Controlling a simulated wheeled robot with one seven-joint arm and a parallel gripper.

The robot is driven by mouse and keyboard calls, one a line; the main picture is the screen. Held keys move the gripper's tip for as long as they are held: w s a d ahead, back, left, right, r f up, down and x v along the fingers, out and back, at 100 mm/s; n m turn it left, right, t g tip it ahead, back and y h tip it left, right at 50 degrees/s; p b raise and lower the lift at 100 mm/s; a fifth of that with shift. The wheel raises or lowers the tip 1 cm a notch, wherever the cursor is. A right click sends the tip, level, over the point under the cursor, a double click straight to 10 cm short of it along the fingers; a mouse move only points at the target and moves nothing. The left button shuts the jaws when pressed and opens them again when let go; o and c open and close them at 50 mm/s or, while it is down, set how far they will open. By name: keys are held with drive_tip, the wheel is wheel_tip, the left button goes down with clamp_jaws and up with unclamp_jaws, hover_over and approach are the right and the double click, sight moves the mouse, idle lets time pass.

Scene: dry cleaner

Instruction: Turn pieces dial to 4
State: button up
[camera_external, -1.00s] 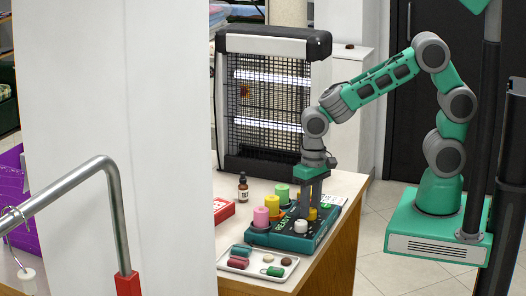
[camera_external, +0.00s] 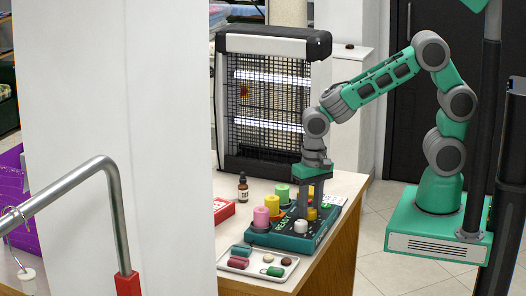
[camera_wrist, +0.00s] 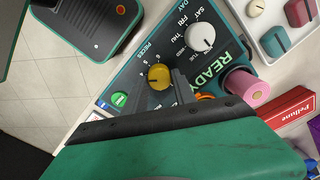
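The pieces dial is a yellow knob (camera_wrist: 158,77) on a dark teal panel (camera_wrist: 117,84), beside the word PIECES and small numbers in the wrist view. A dark mark shows on the knob's left side; I cannot tell exactly which number it points at. In the external view the yellow knob (camera_external: 312,214) is partly hidden by my gripper (camera_external: 311,202), which points down over the panel. In the wrist view my gripper (camera_wrist: 157,97) has its fingers apart at the knob, one on each side. I cannot tell whether they touch it.
A white day dial (camera_wrist: 201,37) sits beside the yellow knob, and a green button (camera_wrist: 119,99) lies on its other side. Pink (camera_external: 261,217), yellow and green spools stand along the panel. A white tray (camera_external: 240,271) with small pieces is in front.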

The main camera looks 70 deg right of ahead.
sight(320, 217)
drive_tip(key=o, duration=0.4)
wheel_tip(320, 217, up, 8)
drive_tip(key=shift+d+f, duration=0.1)
drive_tip(key=shift+d, duration=0.05)
idle(0.5)
drive_tip(key=n, duration=0.3)
drive_tip(key=shift+w, duration=0.2)
drive_tip(key=s+f+n, duration=0.1)
drive_tip(key=n, duration=0.1)
drive_tip(key=s+d+f+n, duration=0.1)
drive_tip(key=s+f+n, duration=0.1)
drive_tip(key=n, duration=0.1)
drive_tip(key=shift+f, duration=0.15)
drive_tip(key=s+d+r+t, duration=0.1)
drive_tip(key=d+r, duration=0.1)
drive_tip(key=d, duration=0.2)
drive_tip(key=s+d+r+t, duration=0.1)
drive_tip(key=d+r, duration=0.1)
drive_tip(key=d, duration=0.2)
drive_tip(key=s+d+r+m+t, duration=0.1)
drive_tip(key=s+d+r, duration=0.1)
drive_tip(key=d, duration=0.2)
drive_tip(key=shift+d+r, duration=0.1)
drive_tip(key=shift+d, duration=0.25)
